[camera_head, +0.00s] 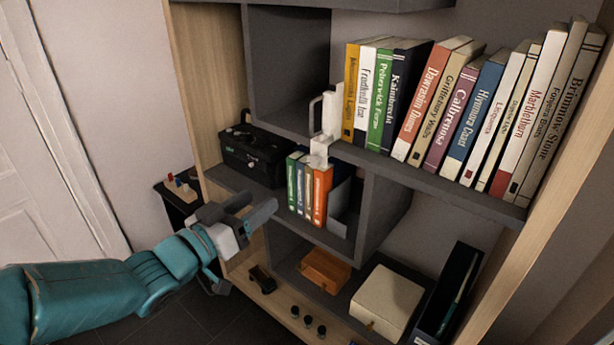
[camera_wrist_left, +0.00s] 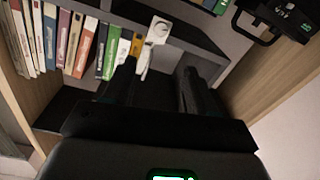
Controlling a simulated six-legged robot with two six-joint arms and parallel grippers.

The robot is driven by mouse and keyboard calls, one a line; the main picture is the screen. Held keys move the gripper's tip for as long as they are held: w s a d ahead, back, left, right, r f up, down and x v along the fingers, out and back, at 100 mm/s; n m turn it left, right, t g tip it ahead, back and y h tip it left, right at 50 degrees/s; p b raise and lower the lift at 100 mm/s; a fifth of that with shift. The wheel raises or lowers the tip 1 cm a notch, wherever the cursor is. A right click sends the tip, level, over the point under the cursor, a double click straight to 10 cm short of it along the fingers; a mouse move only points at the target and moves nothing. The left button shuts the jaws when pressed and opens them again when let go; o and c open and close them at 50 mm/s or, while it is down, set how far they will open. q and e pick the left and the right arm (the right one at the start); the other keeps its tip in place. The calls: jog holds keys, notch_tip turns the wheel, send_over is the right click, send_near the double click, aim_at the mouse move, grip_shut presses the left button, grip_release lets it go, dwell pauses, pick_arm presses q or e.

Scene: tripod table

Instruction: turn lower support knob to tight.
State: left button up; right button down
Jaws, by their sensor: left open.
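A white upright fitting (camera_head: 329,115) with a loop-like handle stands at the left end of the upper book row in the head view. A smaller white block (camera_head: 320,150) sits below it at the shelf edge; I cannot tell which part is the lower support knob. A white piece with a round end (camera_wrist_left: 157,32) shows beyond my fingers in the left wrist view. My left gripper (camera_head: 262,207) is open and empty, apart from the white parts, lower and to their left. Its two dark fingers also show in the wrist view (camera_wrist_left: 158,88). My right gripper is out of view.
Books (camera_head: 460,110) fill the upper shelf. Small binders (camera_head: 308,190), a black case (camera_head: 255,152), an orange box (camera_head: 325,270) and a cream box (camera_head: 386,302) stand lower. Several small black knobs (camera_head: 308,320) lie along the bottom board. A wooden side panel (camera_head: 205,80) bounds the left.

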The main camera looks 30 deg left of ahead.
aim_at(312, 164)
pick_arm(q)
jog(key=w, duration=1.6)
jog(key=shift+w+d+f, duration=0.15)
jog(key=shift+w+d, duration=0.1)
jog(key=c, duration=1.1)
